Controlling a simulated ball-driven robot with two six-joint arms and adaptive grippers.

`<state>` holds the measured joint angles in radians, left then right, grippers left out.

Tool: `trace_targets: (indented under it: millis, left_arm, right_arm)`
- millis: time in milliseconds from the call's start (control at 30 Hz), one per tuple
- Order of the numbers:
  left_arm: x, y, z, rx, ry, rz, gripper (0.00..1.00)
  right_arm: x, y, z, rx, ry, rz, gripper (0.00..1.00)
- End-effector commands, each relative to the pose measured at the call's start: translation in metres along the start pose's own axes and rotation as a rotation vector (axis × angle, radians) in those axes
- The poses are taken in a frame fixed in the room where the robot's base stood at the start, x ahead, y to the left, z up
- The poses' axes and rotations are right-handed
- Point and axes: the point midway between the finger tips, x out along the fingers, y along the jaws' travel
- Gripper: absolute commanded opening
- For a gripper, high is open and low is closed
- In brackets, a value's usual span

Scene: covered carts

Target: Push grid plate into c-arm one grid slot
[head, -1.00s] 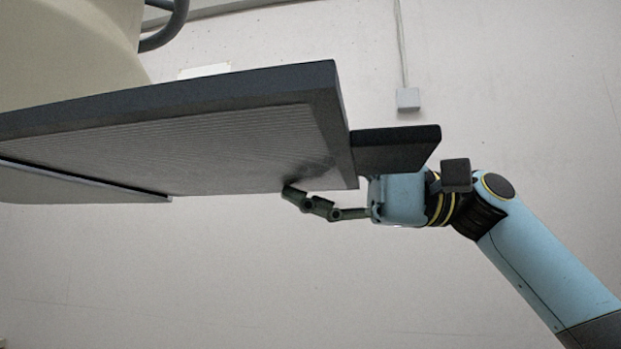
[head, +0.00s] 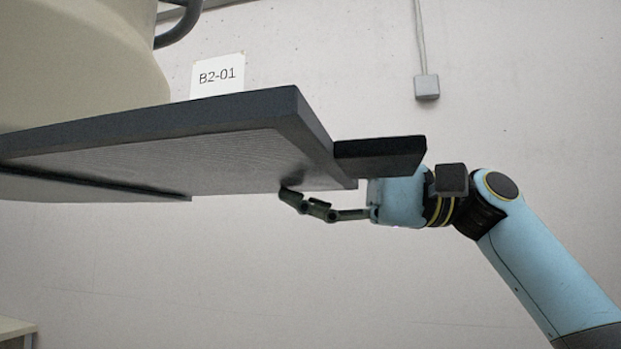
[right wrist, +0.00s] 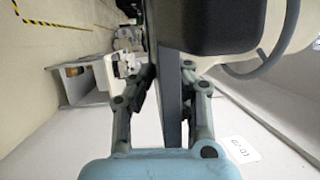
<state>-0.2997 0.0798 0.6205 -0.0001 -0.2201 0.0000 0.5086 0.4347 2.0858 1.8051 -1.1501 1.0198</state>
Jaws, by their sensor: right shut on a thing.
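The grid plate (head: 215,163) has a dark frame and a finely striped grey underside, and a black tab (head: 380,156) sticks out at its right end. It extends left beneath the cream c-arm housing (head: 75,65), beside a dark slot line and pale lower edge. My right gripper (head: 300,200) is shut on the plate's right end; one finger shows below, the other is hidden. In the right wrist view the plate's thin dark edge (right wrist: 171,95) lies between both fingers. How deep the plate sits in the slot is hidden. My left gripper is not in view.
A dark curved handle (head: 180,22) is on the c-arm. A white card reading B2-01 (head: 217,76) shows behind the plate. A small box with a cable (head: 427,87) is on the pale wall. A pale surface (head: 15,330) shows at lower left. Space below the plate looks clear.

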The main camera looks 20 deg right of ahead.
Motion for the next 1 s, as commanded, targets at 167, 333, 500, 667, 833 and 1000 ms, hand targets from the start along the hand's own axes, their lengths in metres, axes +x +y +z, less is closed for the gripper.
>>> trace_targets:
  millis: [167,333,500,667,833,1000]
  left_arm:
    - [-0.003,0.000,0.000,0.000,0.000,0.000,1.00]
    - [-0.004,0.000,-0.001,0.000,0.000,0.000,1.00]
    - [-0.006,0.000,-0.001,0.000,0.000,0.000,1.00]
    - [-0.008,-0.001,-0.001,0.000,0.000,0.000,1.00]
    - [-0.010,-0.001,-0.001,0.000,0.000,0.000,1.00]
    - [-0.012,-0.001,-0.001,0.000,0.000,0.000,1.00]
  right_arm:
    - [0.004,-0.001,-0.002,0.000,0.000,-0.002,0.00]
    - [0.008,0.000,-0.003,0.000,-0.001,-0.003,0.00]
    - [0.012,0.000,-0.005,-0.001,0.001,-0.003,0.00]
    - [0.016,0.000,-0.006,-0.001,-0.001,-0.003,0.00]
    - [0.020,0.001,-0.007,-0.001,0.000,-0.002,0.00]
    - [0.024,0.001,-0.009,0.000,0.000,-0.003,0.00]
